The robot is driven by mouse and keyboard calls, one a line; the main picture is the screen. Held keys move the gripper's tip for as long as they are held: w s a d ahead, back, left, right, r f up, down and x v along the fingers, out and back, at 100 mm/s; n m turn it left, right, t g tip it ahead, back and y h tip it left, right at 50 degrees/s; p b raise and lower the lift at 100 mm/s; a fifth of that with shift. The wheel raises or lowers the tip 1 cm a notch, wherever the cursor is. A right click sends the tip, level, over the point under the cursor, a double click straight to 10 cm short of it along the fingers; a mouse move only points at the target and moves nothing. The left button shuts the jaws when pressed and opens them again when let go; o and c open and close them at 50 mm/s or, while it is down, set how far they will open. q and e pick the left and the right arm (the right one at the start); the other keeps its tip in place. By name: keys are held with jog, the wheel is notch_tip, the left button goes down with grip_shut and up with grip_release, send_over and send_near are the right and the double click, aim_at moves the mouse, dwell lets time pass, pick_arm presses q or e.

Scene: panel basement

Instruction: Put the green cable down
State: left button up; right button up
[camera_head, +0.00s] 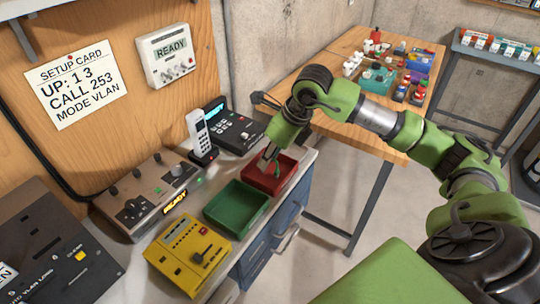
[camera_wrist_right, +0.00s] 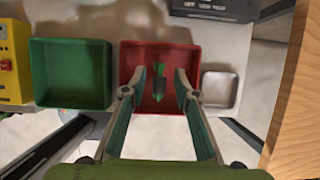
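The green cable (camera_wrist_right: 158,87) is a short piece with green ends and a dark middle. In the right wrist view it appears in the red tray (camera_wrist_right: 194,53), between the fingers of my right gripper (camera_wrist_right: 159,80). The fingers are spread, with a visible gap on each side of the cable. In the head view my right gripper (camera_head: 266,160) points down at the red tray (camera_head: 268,184), and a small green bit shows there. I cannot tell whether the cable rests on the tray floor. My left gripper is not in view.
A green tray (camera_head: 236,208) stands beside the red one, with a yellow control box (camera_head: 188,256) nearer. A cordless phone (camera_head: 200,136) and desk phone (camera_head: 228,127) stand behind. A small pale tray (camera_wrist_right: 220,90) lies right of the red one. A wooden table (camera_head: 330,127) holds several items.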

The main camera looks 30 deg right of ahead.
jog(key=shift+r+p, duration=0.95)
jog(key=shift+p, duration=0.05)
jog(key=shift+s+d+r+b, duration=0.2)
jog(key=shift+r+b, duration=0.3)
jog(key=shift+b, duration=0.15)
jog(key=b+v, duration=0.1)
jog(key=v, duration=0.9)
jog(key=shift+s, duration=0.25)
